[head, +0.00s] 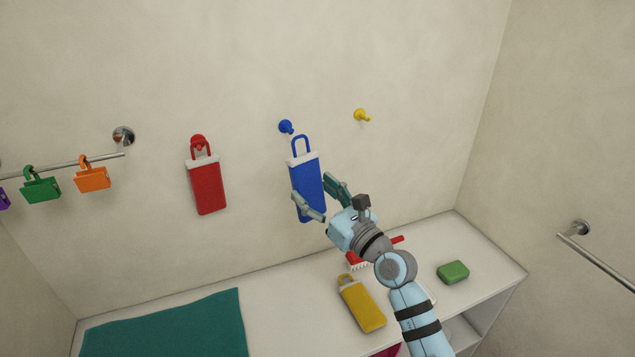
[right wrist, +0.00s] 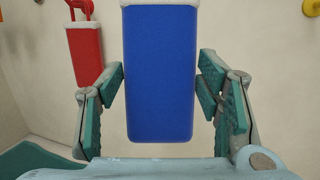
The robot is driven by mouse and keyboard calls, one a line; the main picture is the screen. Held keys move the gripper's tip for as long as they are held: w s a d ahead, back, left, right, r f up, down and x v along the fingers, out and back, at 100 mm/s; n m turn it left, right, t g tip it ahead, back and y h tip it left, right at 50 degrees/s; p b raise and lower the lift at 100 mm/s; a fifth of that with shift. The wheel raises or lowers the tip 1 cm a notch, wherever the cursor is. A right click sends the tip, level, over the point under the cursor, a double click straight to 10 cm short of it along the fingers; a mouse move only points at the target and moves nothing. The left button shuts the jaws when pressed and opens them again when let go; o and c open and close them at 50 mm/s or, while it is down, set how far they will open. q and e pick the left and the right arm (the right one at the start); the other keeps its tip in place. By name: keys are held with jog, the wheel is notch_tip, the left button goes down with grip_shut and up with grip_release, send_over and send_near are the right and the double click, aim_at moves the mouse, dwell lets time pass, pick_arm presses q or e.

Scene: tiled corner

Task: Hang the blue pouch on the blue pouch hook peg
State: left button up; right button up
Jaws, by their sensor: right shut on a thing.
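The blue pouch (head: 307,183) is upright, with a white band and a blue loop at its top. My right gripper (head: 324,202) is shut on its sides; the right wrist view shows the pouch (right wrist: 160,75) between the gripper's pads (right wrist: 160,88). The blue peg (head: 286,126) is on the wall, just above and left of the loop in the head view. The loop appears apart from the peg; their depth gap is hard to judge. The loop is out of the right wrist view. My left gripper is not in view.
A red pouch (head: 207,187) hangs on a red peg to the left. A yellow peg (head: 362,115) is at right. A yellow pouch (head: 361,303), green block (head: 453,272) and teal cloth (head: 175,328) lie on the white bench (head: 290,300). Metal rails (head: 110,157) flank the corner.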

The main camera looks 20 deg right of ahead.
jog(key=shift+d+r, duration=0.1)
jog(key=shift+r, duration=0.2)
jog(key=w+b, duration=0.1)
jog(key=w+f+b, duration=0.1)
jog(key=shift+w, duration=0.35)
jog(key=w+f+b, duration=0.1)
jog(key=w+b, duration=0.6)
jog(key=shift+w+a+b, duration=0.15)
jog(key=shift+a+b, duration=0.1)
jog(key=shift+b, duration=0.1)
jog(key=o, duration=1.2)
jog(key=shift+o, duration=0.2)
